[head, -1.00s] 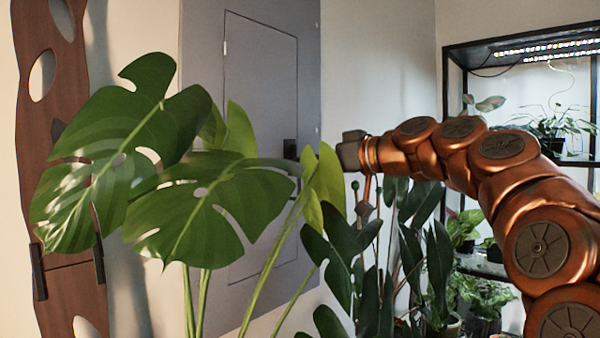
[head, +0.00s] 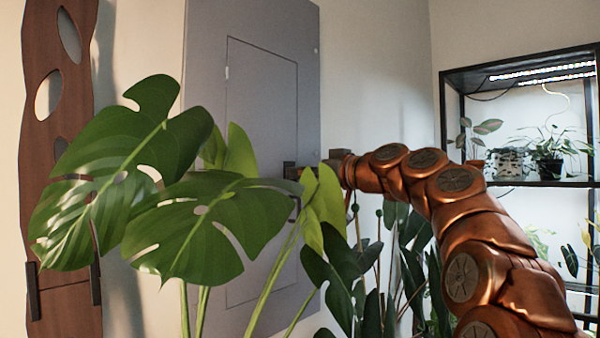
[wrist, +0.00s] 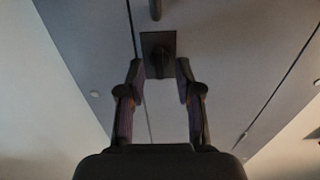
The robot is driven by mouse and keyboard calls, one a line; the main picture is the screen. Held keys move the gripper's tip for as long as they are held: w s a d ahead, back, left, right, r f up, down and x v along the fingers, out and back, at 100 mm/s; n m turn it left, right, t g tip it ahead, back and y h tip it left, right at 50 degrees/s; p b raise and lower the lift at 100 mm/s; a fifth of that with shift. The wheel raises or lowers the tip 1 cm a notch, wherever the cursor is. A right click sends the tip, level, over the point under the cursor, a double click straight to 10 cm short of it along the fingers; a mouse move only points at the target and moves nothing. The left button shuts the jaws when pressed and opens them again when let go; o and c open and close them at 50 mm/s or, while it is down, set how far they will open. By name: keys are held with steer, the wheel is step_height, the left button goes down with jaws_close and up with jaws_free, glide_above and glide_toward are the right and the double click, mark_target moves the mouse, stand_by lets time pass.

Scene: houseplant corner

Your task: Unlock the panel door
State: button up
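The grey panel door (head: 262,110) is set in a tall grey panel on the wall and looks shut. A dark square lock plate (head: 289,168) sits at its right edge, partly hidden by my gripper. In the wrist view the plate (wrist: 158,41) has a short dark piece standing out from it. A dark handle (head: 295,210) shows below the plate, partly behind leaves; its end is at the top of the wrist view (wrist: 155,9). My gripper (wrist: 159,70) is open, its two fingers on either side of the lock piece. Contact with it cannot be told.
Large monstera leaves (head: 205,215) cover the lower left of the panel and partly hide my gripper in the head view. More dark-leaved plants stand below my arm. A black lit shelf (head: 550,183) with plants is at the right.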

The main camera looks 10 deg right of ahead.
steer(key=shift+w+a, duration=0.15)
steer(key=shift+w, duration=0.1)
steer(key=shift+c, duration=0.2)
jaws_close()
stand_by(0.3)
